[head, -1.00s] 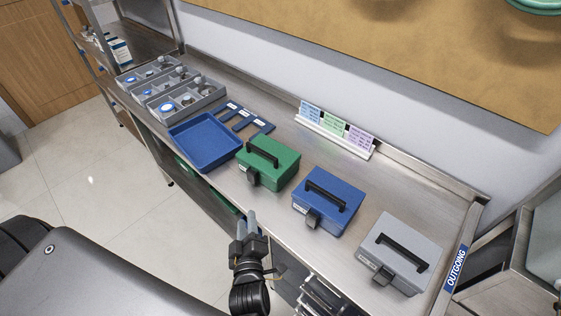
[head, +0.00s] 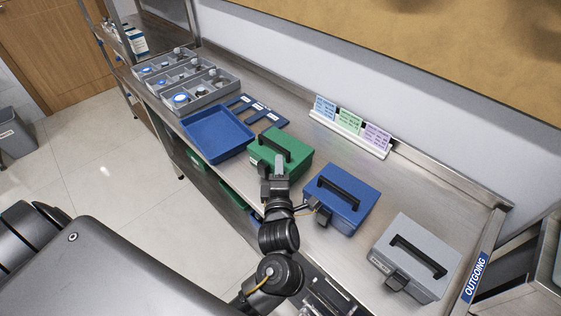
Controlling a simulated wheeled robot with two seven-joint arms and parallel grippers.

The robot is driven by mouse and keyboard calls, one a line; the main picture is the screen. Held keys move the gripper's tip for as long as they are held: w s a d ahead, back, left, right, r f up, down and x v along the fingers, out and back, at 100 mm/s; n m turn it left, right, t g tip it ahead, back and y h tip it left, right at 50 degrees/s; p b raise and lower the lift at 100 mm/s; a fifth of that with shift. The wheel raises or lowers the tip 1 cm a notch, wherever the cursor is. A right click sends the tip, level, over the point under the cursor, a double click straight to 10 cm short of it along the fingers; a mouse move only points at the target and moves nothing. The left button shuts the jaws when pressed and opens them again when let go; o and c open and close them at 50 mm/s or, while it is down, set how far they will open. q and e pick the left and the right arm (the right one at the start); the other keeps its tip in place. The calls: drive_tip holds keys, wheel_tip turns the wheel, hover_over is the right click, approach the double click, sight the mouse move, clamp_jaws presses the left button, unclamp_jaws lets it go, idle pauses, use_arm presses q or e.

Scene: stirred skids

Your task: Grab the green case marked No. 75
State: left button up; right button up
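A green case (head: 295,151) with a black carry handle stands upright on the steel bench, between the blue tray and the blue case. Its label is partly visible at its front left, too small to read, so I cannot confirm No. 75.
A blue case (head: 348,192) and a grey case (head: 425,250) stand to the right. A blue tray (head: 217,134), grey divided bins (head: 187,78) and flat blue labelled pieces (head: 257,108) lie to the left. A card holder (head: 350,131) stands behind. More green shows on the shelf below.

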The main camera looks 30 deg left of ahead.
sight(279, 149)
use_arm(q)
drive_tip(key=shift+b+x, duration=0.45)
drive_tip(key=shift+x, duration=2.9)
drive_tip(key=shift+s, duration=0.15)
drive_tip(key=shift+c, duration=0.5)
clamp_jaws()
